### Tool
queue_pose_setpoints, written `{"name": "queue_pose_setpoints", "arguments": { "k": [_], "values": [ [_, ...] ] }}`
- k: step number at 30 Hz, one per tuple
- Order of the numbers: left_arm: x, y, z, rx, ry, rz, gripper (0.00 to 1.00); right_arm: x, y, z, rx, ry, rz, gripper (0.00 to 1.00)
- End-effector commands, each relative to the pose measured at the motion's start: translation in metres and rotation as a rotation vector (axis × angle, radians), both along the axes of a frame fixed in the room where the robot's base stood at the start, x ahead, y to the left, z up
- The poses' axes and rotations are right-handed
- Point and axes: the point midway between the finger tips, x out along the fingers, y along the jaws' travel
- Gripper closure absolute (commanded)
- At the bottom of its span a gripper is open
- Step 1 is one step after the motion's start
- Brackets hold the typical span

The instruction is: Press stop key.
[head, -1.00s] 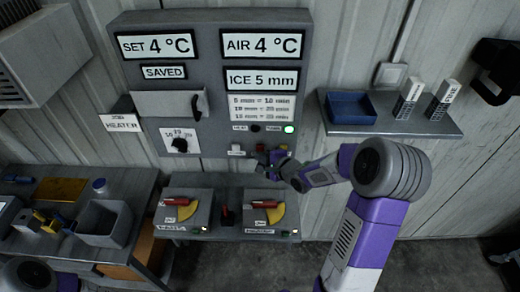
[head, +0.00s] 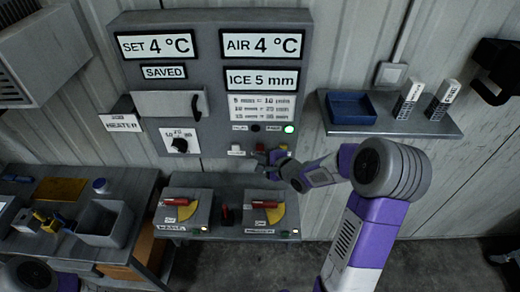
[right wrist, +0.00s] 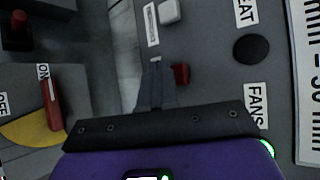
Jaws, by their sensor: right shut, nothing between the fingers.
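The grey control panel (head: 215,135) hangs on the wall with a row of small keys along its lower edge. A white key (head: 236,151) and a red key (head: 260,148) show there; the red key's label is not readable. My right gripper (head: 266,160) is shut and empty in front of the panel, just below the red key. In the right wrist view, the closed fingertips (right wrist: 156,66) are beside the red key (right wrist: 181,75). The white key (right wrist: 168,12) is farther up. I cannot tell whether the fingers touch the panel. My left gripper is out of view.
A bench with two red-handled switch boxes (head: 183,210) stands below the panel. A shelf (head: 420,125) with a blue tray (head: 351,108) is to the right. A green lamp (head: 289,128) is lit on the panel. A cluttered table (head: 125,180) stands at left.

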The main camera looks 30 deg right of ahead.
Motion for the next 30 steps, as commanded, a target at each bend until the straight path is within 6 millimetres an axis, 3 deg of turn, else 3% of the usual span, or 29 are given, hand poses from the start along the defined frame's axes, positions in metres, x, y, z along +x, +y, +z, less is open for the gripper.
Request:
{"name": "queue_pose_setpoints", "arguments": {
  "k": [30],
  "values": [
    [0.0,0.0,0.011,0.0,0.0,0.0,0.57,0.01,-0.006,0.0,0.0,0.0,0.0,1.0]
  ]
}}
